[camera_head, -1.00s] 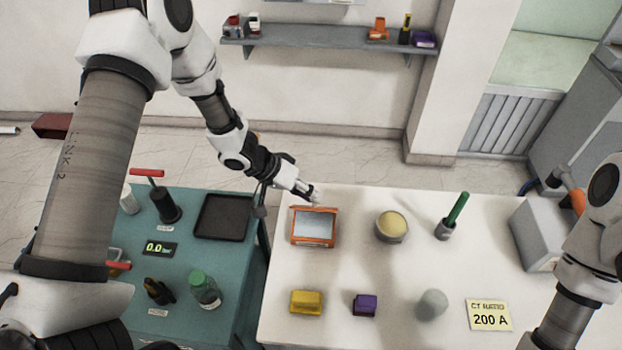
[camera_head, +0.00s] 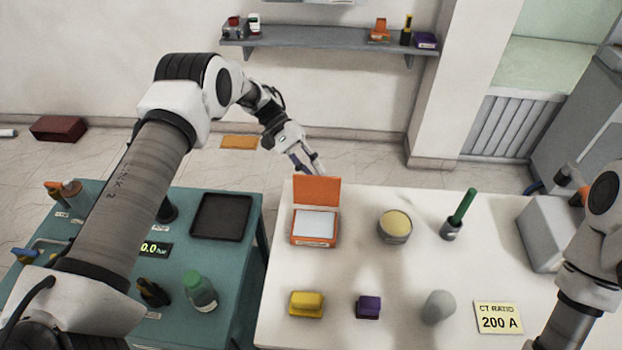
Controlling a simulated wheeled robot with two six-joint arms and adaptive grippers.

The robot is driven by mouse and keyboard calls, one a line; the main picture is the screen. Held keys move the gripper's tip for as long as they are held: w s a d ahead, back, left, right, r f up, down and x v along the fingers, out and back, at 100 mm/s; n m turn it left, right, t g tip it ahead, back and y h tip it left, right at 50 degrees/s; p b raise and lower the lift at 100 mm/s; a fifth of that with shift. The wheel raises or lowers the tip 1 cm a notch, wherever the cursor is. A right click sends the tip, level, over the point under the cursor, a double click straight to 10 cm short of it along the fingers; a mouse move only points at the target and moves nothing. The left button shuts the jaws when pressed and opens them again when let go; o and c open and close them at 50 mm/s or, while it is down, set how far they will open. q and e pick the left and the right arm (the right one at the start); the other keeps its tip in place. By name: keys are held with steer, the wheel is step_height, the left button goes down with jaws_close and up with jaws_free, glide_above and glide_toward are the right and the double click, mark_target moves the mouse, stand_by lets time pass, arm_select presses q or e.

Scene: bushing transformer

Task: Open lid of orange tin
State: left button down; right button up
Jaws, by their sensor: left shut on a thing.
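The orange tin (camera_head: 314,240) stands on the white table in the head view. Its lid (camera_head: 317,190) is raised at the back edge and stands about upright, and a pale white surface shows inside the tin. My left gripper (camera_head: 312,170) is behind the tin at the lid's top edge and is shut on the lid; the exact contact is small and partly hidden. My right gripper is out of view; only part of that arm shows at the right edge.
A tan-topped round container (camera_head: 395,226) and a green-handled tool in a holder (camera_head: 456,216) stand right of the tin. Yellow (camera_head: 306,304) and purple (camera_head: 368,307) blocks lie in front. A black tray (camera_head: 221,217) rests on the teal table at left.

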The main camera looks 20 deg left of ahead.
arm_select(q)
steer(key=shift+w+f+g+b, duration=0.2)
steer(key=shift+f+g+b, duration=0.15)
steer(key=shift+g+b, duration=0.1)
steer(key=c, duration=1)
jaws_free()
steer(key=shift+c, duration=0.2)
steer(key=shift+w, duration=0.1)
steer(key=v, duration=0.7)
steer(key=shift+a, duration=0.25)
steer(key=shift+r, duration=0.15)
